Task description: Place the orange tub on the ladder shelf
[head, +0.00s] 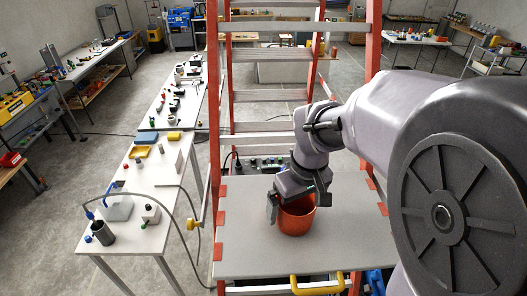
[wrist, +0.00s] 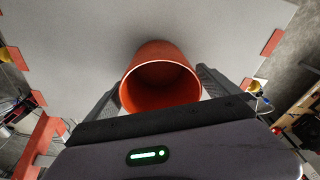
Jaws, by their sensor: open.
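My gripper (head: 292,203) is at the tub. In the wrist view its two dark fingers (wrist: 160,92) are open, one on each side of the tub, with the right finger close to the wall. Whether either finger touches the wall is hard to tell.
The orange ladder (head: 213,100) rises behind and beside the shelf. The shelf's front part is bare. A yellow handle (head: 318,287) sits at its front edge.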

